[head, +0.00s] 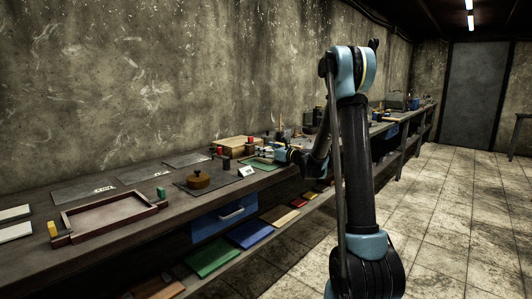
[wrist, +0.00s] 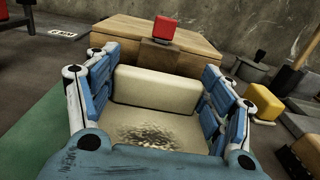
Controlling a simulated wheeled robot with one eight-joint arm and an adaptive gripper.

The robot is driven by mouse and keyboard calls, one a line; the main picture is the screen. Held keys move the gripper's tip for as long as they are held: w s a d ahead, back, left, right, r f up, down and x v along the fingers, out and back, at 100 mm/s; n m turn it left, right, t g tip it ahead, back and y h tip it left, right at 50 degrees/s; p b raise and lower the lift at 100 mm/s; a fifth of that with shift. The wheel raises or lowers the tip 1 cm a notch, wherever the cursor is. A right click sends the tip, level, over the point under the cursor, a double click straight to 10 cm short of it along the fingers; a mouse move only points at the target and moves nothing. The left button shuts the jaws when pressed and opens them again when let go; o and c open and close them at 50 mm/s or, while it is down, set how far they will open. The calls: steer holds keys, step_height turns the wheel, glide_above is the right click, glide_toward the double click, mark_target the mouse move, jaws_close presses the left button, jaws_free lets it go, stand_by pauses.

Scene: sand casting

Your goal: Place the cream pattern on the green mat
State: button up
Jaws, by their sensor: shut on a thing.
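The cream pattern (wrist: 155,90) is a pale block between the fingers of my gripper (wrist: 155,95) in the wrist view. The gripper is shut on it, with blue fingers on its left and right sides. A dark rough patch shows on its near surface. The green mat (wrist: 42,145) shows at the lower left of the wrist view, beside the left finger. In the head view the mat (head: 258,163) lies on the bench, and my gripper (head: 282,153) is at its right end. I cannot tell whether the pattern touches the mat, and the gripper hides part of the mat.
A wooden box (wrist: 185,40) with a red block (wrist: 163,30) stands just beyond the gripper. A yellow block (wrist: 264,108) and dark tools are at the right. A round wooden piece (head: 198,180) and an open wooden frame (head: 108,215) lie farther left on the bench.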

steer(key=o, duration=1.1)
steer(key=shift+o, duration=0.2)
steer(key=v, duration=1.2)
steer(key=shift+s, duration=0.15)
